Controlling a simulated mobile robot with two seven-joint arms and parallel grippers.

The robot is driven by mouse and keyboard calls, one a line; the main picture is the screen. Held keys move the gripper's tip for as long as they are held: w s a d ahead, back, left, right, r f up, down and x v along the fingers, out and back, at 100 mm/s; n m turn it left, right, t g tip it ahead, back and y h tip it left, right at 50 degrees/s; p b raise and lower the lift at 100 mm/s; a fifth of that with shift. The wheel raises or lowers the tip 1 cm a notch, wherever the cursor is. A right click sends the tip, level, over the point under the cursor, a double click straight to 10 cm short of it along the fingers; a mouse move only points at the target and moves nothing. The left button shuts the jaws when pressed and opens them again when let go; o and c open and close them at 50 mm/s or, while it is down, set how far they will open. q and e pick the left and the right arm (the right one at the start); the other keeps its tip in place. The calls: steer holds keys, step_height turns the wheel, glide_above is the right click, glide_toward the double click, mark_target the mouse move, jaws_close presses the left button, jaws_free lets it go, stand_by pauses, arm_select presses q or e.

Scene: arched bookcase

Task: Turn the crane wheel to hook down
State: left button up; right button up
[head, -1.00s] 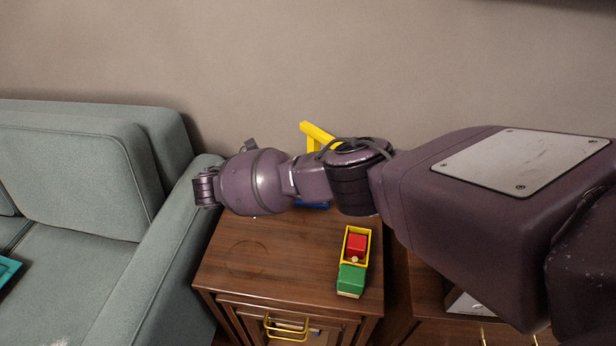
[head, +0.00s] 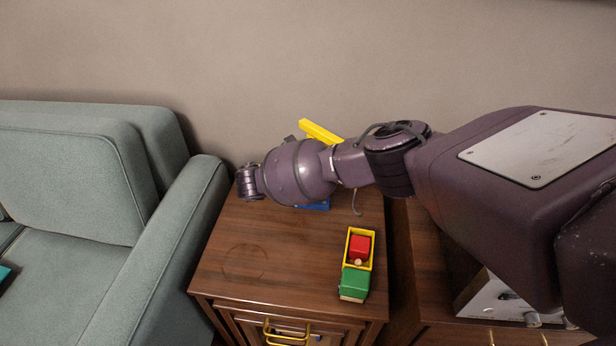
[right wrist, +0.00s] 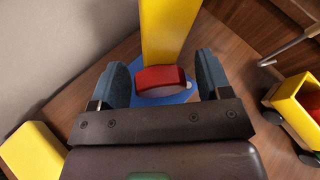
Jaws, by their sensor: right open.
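The toy crane stands at the back of the wooden cabinet, mostly hidden by my right arm in the head view. Its yellow boom (head: 321,131) and part of its blue base (head: 318,206) show there. In the right wrist view, the yellow post (right wrist: 168,30) rises behind the red wheel (right wrist: 160,79). My right gripper (right wrist: 161,80) is open, its two blue-padded fingers on either side of the red wheel; I cannot tell whether they touch it. The grey hook (head: 357,204) hangs right of the crane, and also shows in the wrist view (right wrist: 291,46). My left gripper is not in view.
A toy truck (head: 354,279) with a green cab, yellow bed and red load stands on the cabinet top (head: 243,262), front right. A grey-green sofa (head: 167,240) is at left. A light-coloured device (head: 497,303) sits on the right-hand furniture. The cabinet's front left is clear.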

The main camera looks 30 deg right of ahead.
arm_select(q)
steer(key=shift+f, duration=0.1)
arm_select(e)
steer(key=shift+d, duration=0.1)
steer(key=shift+c, duration=0.3)
steer(key=c, duration=0.9)
steer(key=shift+o, duration=0.2)
steer(key=shift+r+m+t+p, duration=0.3)
steer(key=shift+m+p, duration=0.1)
steer(key=shift+p, duration=0.15)
steer(key=shift+r+m+t+p, duration=0.1)
steer(key=shift+m+t+p, duration=0.2)
steer(key=shift+m+p, duration=0.25)
steer(key=shift+y, duration=0.3)
steer(key=shift+f+m+t+p, duration=0.3)
steer(key=shift+m+t+p, duration=0.1)
steer(key=shift+m+p, duration=0.05)
steer(key=shift+f, duration=0.15)
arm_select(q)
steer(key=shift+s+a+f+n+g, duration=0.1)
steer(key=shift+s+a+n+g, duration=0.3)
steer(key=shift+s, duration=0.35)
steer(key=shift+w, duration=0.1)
